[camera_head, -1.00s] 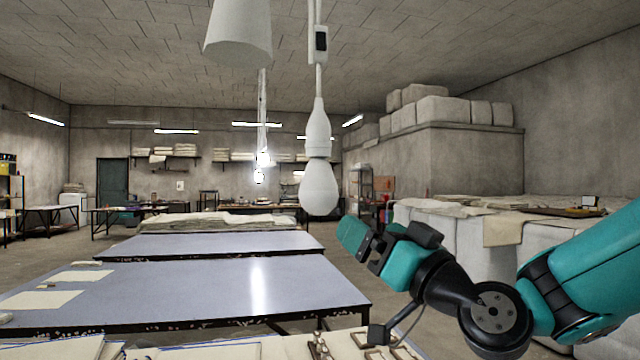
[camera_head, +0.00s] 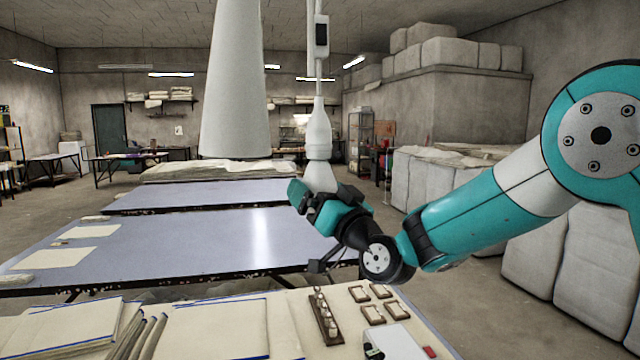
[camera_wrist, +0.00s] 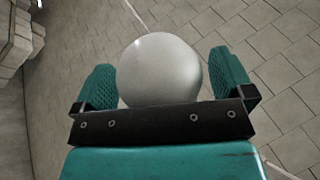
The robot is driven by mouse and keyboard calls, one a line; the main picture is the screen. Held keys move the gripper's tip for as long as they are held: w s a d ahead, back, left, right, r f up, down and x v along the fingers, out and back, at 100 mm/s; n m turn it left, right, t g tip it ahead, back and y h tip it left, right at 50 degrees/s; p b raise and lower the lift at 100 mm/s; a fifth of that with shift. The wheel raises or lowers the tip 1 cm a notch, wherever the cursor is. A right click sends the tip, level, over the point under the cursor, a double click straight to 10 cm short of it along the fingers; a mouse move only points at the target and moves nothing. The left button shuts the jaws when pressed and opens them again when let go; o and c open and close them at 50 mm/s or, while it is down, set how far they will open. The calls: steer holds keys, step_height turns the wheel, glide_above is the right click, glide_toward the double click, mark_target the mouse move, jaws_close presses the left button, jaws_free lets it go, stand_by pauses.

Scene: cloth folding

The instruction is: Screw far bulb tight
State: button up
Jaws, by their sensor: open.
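A white bulb (camera_head: 319,177) hangs point-down from a white socket (camera_head: 318,130) on a cord. My gripper (camera_head: 322,196) is at the bulb's lower end and hides part of it in the head view. In the wrist view, the rounded end of the bulb (camera_wrist: 160,68) sits between the two teal fingers (camera_wrist: 165,85). The fingers are open, with the left one close to the bulb and a narrow gap at the right. I cannot tell whether either touches. The bulb's seat in the socket is not clear enough to judge.
A large white cone-shaped fitting (camera_head: 232,85) hangs left of the bulb. Below are a blue-topped table (camera_head: 190,250) and a bench with folded cloth (camera_head: 215,328) and a small wooden rack (camera_head: 325,318).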

steer(key=c, duration=0.9)
steer(key=shift+o, duration=0.2)
steer(key=shift+f+b, duration=0.15)
steer(key=shift+b, duration=0.25)
